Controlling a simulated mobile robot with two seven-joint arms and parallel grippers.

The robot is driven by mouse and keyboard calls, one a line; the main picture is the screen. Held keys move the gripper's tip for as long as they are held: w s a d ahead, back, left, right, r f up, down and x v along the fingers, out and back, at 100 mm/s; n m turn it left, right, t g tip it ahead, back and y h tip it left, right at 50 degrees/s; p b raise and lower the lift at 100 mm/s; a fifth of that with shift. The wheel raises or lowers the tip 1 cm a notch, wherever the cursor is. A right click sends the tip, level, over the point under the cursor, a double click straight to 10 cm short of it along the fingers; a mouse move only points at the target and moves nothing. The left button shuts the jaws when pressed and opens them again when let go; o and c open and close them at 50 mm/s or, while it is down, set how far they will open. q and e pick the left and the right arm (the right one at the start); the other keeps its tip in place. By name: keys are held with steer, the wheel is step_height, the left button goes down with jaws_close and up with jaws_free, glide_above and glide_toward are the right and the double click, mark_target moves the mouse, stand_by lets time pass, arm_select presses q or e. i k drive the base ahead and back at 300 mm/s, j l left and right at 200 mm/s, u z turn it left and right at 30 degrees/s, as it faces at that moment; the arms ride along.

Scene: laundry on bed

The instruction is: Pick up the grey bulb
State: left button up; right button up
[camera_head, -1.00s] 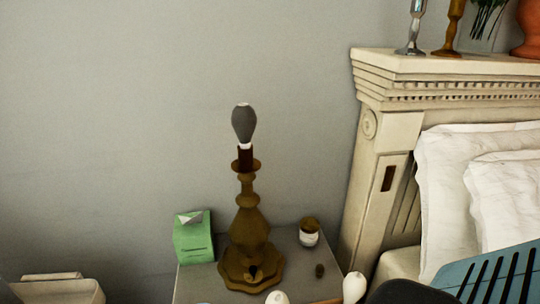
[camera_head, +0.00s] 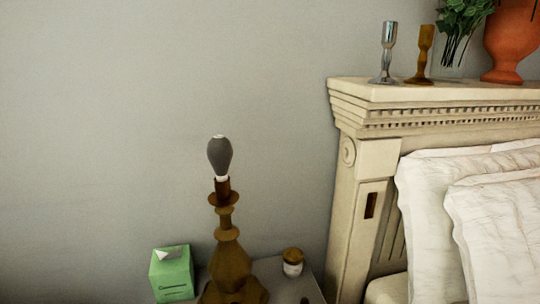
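The grey bulb (camera_head: 219,156) stands upright in the socket on top of a brown lamp base (camera_head: 231,262). The lamp stands on a grey nightstand (camera_head: 290,288) against the wall. The lower end of the lamp is cut off by the bottom edge of the view. Neither of my grippers shows in the head view.
A green tissue box (camera_head: 172,275) stands left of the lamp, and a small jar with a brown lid (camera_head: 292,262) stands right of it. The cream headboard (camera_head: 362,170) and white pillows (camera_head: 440,200) are at the right. Candlesticks (camera_head: 387,52) and an orange vase (camera_head: 508,45) stand on the headboard.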

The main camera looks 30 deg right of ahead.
mark_target(219, 150)
steer(key=z, duration=2.25)
steer(key=k+j, duration=0.1)
steer(key=k, duration=0.55)
